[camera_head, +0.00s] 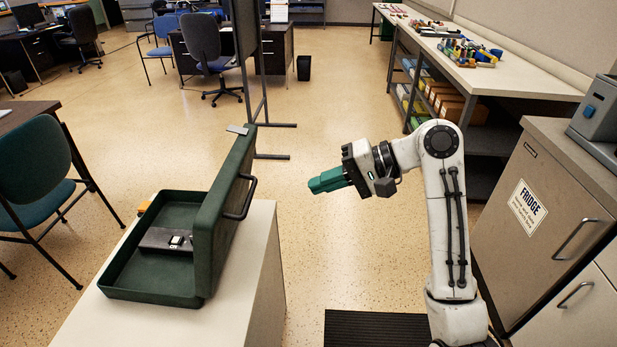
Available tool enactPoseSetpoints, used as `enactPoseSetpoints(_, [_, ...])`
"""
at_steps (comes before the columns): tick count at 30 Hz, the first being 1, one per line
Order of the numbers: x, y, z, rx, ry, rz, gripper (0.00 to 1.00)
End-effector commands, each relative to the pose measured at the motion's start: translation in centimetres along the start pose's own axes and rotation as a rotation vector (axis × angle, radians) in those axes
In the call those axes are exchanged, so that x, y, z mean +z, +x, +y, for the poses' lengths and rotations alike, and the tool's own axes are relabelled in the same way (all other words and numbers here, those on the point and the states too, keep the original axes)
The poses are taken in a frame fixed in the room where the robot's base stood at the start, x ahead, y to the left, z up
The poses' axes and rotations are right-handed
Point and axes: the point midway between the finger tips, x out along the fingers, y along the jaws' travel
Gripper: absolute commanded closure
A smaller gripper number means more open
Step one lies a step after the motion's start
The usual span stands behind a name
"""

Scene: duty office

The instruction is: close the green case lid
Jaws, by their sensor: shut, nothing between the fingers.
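The green case (150,291) stands on a pale cabinet top at the lower left. Its lid (222,220) is open and stands nearly upright on the case's right side, with a dark handle (240,198) on its outer face. A dark block with a small white item (178,240) lies inside the case. My gripper (312,186) is to the right of the lid, apart from it, with its green fingers shut and pointing left. Nothing is held between them.
The pale cabinet (262,290) bears the case. A yellow thing (146,205) shows behind the case. A dark stand (262,110) rises beyond the lid. A fridge cabinet (540,210) stands at the right, and a green chair (40,180) at the left. Open floor lies between.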

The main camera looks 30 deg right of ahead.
Motion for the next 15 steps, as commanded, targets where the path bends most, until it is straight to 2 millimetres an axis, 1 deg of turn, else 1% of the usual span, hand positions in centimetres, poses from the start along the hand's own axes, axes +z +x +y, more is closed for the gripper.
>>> enactPoseSetpoints(1, [0.1,1.0,0.1,0.002,0.0,-0.005,1.0])
enactPoseSetpoints(12, [0.1,8.2,0.0,0.003,-0.001,-0.003,1.0])
enactPoseSetpoints(15, [0.1,9.4,-0.9,0.001,-0.004,-0.002,1.0])
